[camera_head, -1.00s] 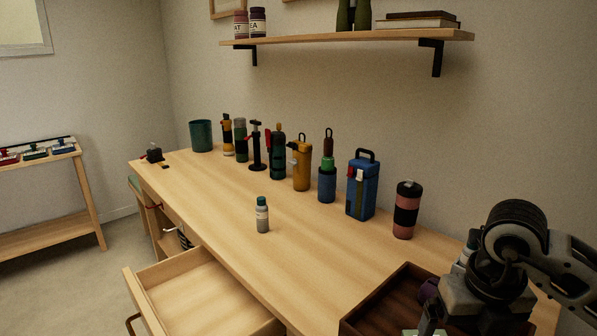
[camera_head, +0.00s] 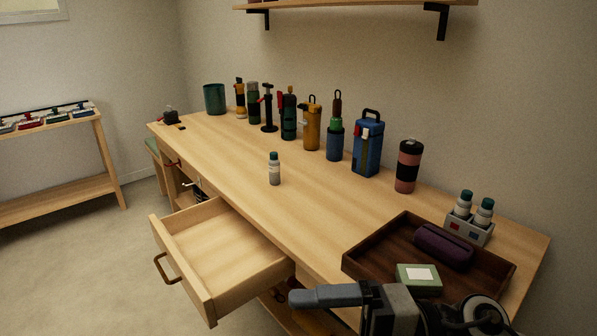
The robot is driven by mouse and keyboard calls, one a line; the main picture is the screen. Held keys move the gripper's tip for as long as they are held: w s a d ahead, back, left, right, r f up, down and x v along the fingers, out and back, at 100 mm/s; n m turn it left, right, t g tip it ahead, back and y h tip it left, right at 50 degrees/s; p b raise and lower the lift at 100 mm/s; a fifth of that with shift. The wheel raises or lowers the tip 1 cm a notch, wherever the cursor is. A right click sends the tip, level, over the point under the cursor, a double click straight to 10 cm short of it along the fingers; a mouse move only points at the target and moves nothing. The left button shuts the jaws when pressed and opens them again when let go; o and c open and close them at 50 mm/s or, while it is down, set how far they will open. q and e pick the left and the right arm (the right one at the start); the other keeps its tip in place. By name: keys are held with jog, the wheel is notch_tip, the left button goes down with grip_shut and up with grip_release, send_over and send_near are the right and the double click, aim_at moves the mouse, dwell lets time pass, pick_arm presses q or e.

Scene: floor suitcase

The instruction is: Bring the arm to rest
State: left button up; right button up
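My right gripper (camera_head: 322,296) is at the bottom of the head view, in front of the desk's front edge, with its dark fingers pointing left. I cannot tell whether it is open or shut, as it shows from the side and seems to hold nothing. My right arm comes in from the bottom right, below and in front of the dark wooden tray (camera_head: 365,272). My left gripper and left arm are not in view.
The tray holds a purple case (camera_head: 443,246) and a green box (camera_head: 418,279). An open, empty drawer (camera_head: 222,249) juts out from the desk. A small bottle (camera_head: 274,169) stands mid-desk. Several bottles and flasks line the back. The floor (camera_head: 85,270) at left is clear.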

jog(key=w+d+f+m+t+h, duration=0.2)
jog(key=w+d+m+t+h, duration=0.15)
jog(key=m+t, duration=0.7)
jog(key=w+d+f+m+t+h, duration=0.2)
jog(key=w+d+m+t+h, duration=0.15)
jog(key=m+t, duration=0.7)
jog(key=s+d+f+m+g+h, duration=0.2)
jog(key=f+m, duration=0.4)
jog(key=f, duration=0.4)
jog(key=s+d+f+m+g+h, duration=0.3)
jog(key=s+f+m+g+h, duration=0.2)
jog(key=f, duration=0.5)
jog(key=shift+s+m+g+h, duration=0.3)
jog(key=shift+s+m+g, duration=0.1)
jog(key=shift+s+g, duration=0.8)
jog(key=shift+a, duration=0.1)
